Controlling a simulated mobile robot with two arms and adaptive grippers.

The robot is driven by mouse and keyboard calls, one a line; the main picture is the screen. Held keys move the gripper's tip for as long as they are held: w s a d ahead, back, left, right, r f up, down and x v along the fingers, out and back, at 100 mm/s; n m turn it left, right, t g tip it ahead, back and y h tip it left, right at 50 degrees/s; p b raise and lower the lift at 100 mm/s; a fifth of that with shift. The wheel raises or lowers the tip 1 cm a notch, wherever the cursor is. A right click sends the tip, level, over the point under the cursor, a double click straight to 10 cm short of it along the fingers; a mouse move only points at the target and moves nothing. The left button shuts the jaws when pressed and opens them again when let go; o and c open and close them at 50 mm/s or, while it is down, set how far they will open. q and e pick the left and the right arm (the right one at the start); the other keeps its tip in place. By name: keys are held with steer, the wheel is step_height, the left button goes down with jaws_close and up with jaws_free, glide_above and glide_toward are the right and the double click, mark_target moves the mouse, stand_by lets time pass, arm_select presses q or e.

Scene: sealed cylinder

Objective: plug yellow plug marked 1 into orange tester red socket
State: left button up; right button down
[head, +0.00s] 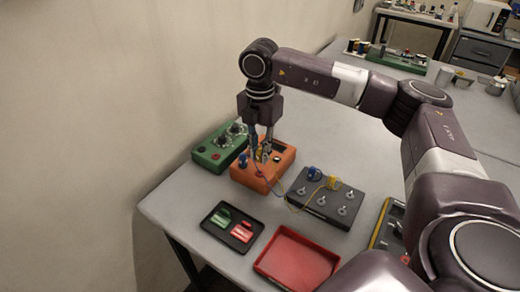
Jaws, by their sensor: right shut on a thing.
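The orange tester (284,158) stands on the table near the wall side, left of the picture's middle. My right gripper (261,150) points down over it, its fingers close together on a small yellow plug (255,156) at the tester's top. A thin wire runs from there toward the dark box. The fingers cover much of the plug, so I cannot read its mark or tell whether it is seated. The red socket cannot be made out. A blue plug (243,160) sits on the tester's left part. My left gripper is not in view.
A green box (211,154) stands left of the tester. A dark box (335,207) with several posts, blue and yellow plugs (333,182) and wires lies right. A black tray (232,242) with green and red pieces and a red tray (297,259) are in front.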

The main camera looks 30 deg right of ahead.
mark_target(260, 173)
steer(key=shift+f+b, duration=1.1)
steer(key=shift+f, duration=0.85)
steer(key=shift+f+b, duration=0.45)
steer(key=shift+f, duration=0.1)
stand_by(0.7)
steer(key=c, duration=1.8)
jaws_free()
steer(key=shift+o, duration=0.2)
steer(key=shift+r, duration=0.1)
step_height(260, 173, up, 12)
steer(key=shift+f, duration=0.1)
